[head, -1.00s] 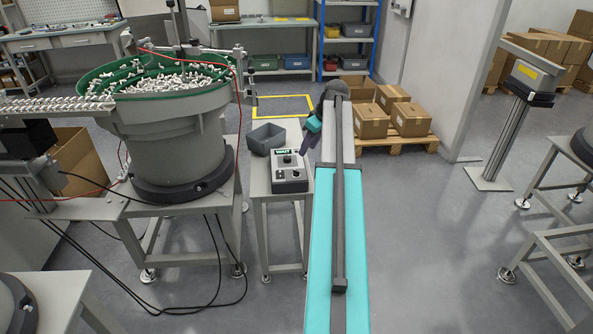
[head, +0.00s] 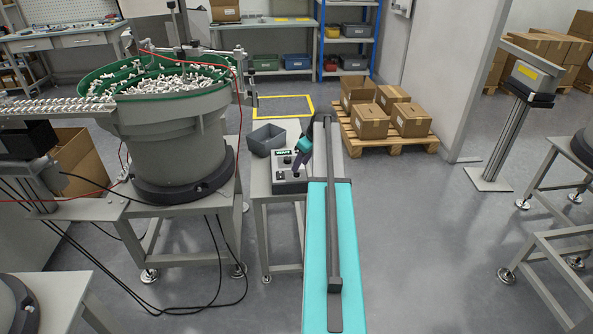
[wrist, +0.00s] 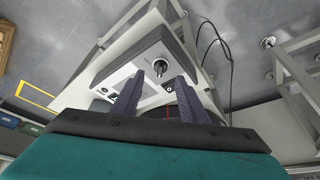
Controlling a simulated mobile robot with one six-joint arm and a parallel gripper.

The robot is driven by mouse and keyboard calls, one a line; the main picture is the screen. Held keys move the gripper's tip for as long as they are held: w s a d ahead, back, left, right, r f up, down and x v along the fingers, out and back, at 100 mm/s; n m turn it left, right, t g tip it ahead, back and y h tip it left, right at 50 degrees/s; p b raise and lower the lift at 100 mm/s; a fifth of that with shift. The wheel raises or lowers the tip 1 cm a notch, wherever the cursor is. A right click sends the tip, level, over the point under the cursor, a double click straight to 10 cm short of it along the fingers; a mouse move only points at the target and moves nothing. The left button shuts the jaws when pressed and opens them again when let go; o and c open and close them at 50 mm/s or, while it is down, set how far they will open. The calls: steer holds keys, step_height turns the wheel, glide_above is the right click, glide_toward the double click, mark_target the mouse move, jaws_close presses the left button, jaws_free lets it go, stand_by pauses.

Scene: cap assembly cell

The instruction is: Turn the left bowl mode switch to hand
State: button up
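The control box (head: 289,186) is a small grey box on a narrow stand beside the bowl feeder, with a lit green-white display (head: 284,153) and dark knobs on its top. My gripper (head: 297,168) is over the right part of the box in the head view and hides some of its controls. In the wrist view, the two dark fingers of my gripper (wrist: 161,77) are spread apart, with a small knob (wrist: 160,67) showing between their tips. I cannot tell whether they touch it, nor which way it points.
The large bowl feeder (head: 180,140) full of white parts is to the left. Cartons sit on a pallet (head: 395,139) behind right.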

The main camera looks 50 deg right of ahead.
mark_target(294, 174)
steer(key=shift+x, duration=2.25)
steer(key=c, duration=1)
steer(key=shift+a, duration=0.35)
jaws_close()
steer(key=shift+d, duration=0.25)
